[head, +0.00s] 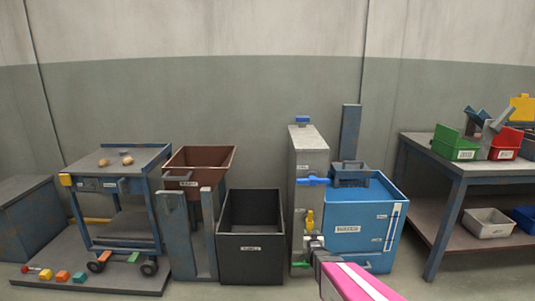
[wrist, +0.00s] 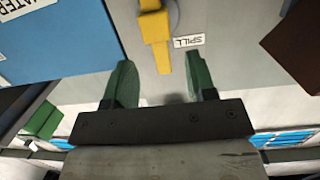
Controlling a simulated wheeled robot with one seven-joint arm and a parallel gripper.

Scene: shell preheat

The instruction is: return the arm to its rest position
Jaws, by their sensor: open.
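My gripper (wrist: 160,68) shows in the wrist view with its two green fingers spread apart and nothing held between them. A yellow lever (wrist: 157,40) on a grey panel lies ahead of the fingers, in line with the gap. I cannot tell how far it is from the fingertips. In the head view my arm, pink with a white stripe (head: 352,283), reaches in from the bottom toward the grey post (head: 308,150). A yellow handle (head: 310,220) shows on the post just above the arm's end.
A blue tank (head: 345,229) stands right of the post, a black bin (head: 250,237) left of it. A cart (head: 117,185) stands left, a workbench (head: 452,163) with bins right. Open space lies above the arm.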

